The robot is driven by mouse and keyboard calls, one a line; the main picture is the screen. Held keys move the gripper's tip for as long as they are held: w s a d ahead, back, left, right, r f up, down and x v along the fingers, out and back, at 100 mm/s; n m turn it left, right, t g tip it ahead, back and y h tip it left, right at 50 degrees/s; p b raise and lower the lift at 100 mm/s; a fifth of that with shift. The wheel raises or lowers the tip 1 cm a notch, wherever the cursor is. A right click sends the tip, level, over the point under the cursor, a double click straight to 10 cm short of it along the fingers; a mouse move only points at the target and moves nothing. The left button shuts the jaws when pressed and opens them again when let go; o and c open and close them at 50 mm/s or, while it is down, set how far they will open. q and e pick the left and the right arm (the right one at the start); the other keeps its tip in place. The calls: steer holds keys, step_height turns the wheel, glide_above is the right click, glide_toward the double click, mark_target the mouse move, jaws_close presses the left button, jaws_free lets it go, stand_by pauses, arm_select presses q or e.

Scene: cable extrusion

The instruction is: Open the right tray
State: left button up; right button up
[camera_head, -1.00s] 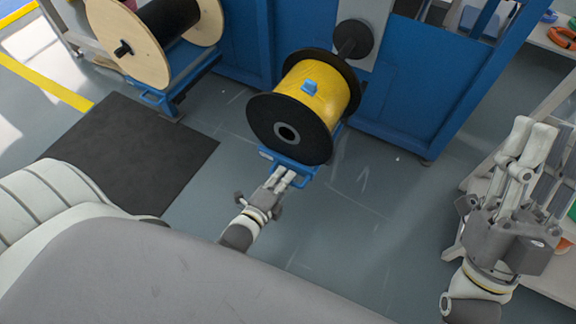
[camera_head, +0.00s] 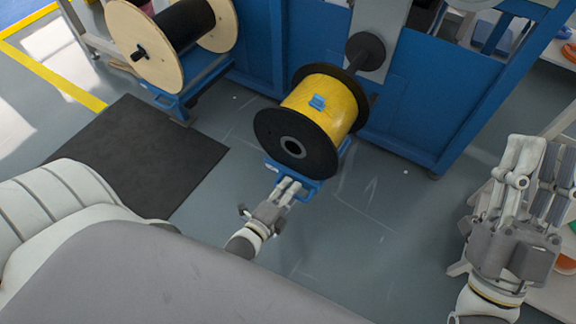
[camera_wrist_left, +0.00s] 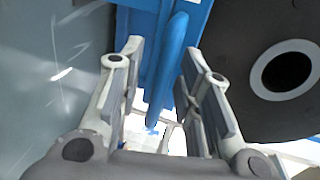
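The right tray (camera_head: 303,187) is a blue frame beneath a yellow spool (camera_head: 326,106) with black flanges, in the middle of the head view. My left gripper (camera_head: 291,184) is at the tray's front edge. In the left wrist view, the open fingers of this gripper (camera_wrist_left: 164,72) stand on either side of a blue bar (camera_wrist_left: 170,70) of the tray, with a visible gap on the left side. Whether the right finger touches the bar is unclear. My right gripper (camera_head: 538,165) is at the right edge of the head view, empty, with its fingers apart.
A wooden spool (camera_head: 122,45) with black cable sits on another blue frame at upper left. A blue machine frame (camera_head: 410,115) stands behind the yellow spool. A dark mat (camera_head: 135,155) lies on the floor at left. The floor right of the tray is clear.

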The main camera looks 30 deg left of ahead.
arm_select(q)
steer(key=v, duration=1.2)
stand_by(0.6)
